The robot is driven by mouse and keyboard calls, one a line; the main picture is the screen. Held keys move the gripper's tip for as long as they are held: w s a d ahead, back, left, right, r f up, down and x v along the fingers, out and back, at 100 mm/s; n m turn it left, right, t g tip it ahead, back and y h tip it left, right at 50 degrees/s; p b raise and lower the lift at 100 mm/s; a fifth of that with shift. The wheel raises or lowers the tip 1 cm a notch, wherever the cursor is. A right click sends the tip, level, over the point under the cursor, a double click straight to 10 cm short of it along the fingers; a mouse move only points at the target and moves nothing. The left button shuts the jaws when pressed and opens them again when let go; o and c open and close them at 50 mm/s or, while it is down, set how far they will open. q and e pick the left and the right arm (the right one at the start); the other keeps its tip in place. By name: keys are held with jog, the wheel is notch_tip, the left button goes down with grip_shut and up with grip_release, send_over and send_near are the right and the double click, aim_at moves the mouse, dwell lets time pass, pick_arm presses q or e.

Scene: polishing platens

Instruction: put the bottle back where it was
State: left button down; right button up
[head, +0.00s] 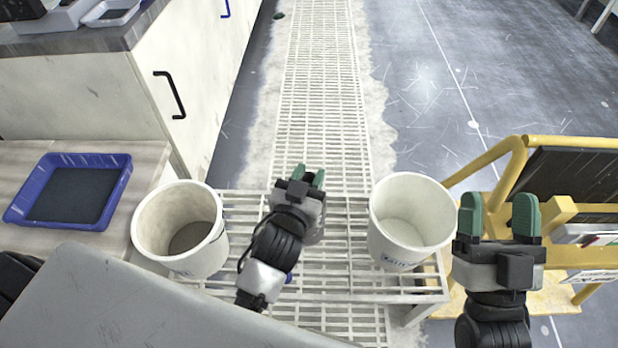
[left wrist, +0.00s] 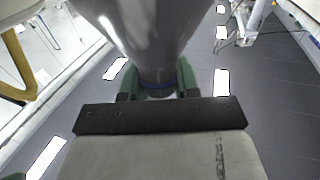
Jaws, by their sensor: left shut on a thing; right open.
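My left gripper (head: 308,178) is above the white slatted rack, between two white buckets. It is shut on the bottle; the head view mostly hides the bottle behind the gripper and arm. In the left wrist view the grey bottle (left wrist: 150,35) stands large between the green fingertips (left wrist: 157,82), with a blue band near the grip. My right gripper (head: 498,214) is open and empty, to the right of the right bucket and in front of the yellow frame.
The left bucket (head: 148,225) has a grey bottom; the right bucket (head: 385,238) looks empty. Both stand on the slatted rack (head: 345,300). A blue tray (head: 118,172) lies on the left bench. A yellow frame (head: 512,165) stands at right. Open floor (head: 450,80) lies beyond.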

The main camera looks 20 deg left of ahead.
pick_arm(q)
jog(key=shift+f, duration=0.1)
pick_arm(e)
jog(key=shift+s+r+t, duration=0.3)
jog(key=shift+r+t, duration=0.2)
pick_arm(q)
jog(key=shift+f, duration=0.15)
jog(key=c, duration=0.8)
grip_release()
pick_arm(e)
jog(key=shift+s+r, duration=0.1)
jog(key=shift+s, duration=0.05)
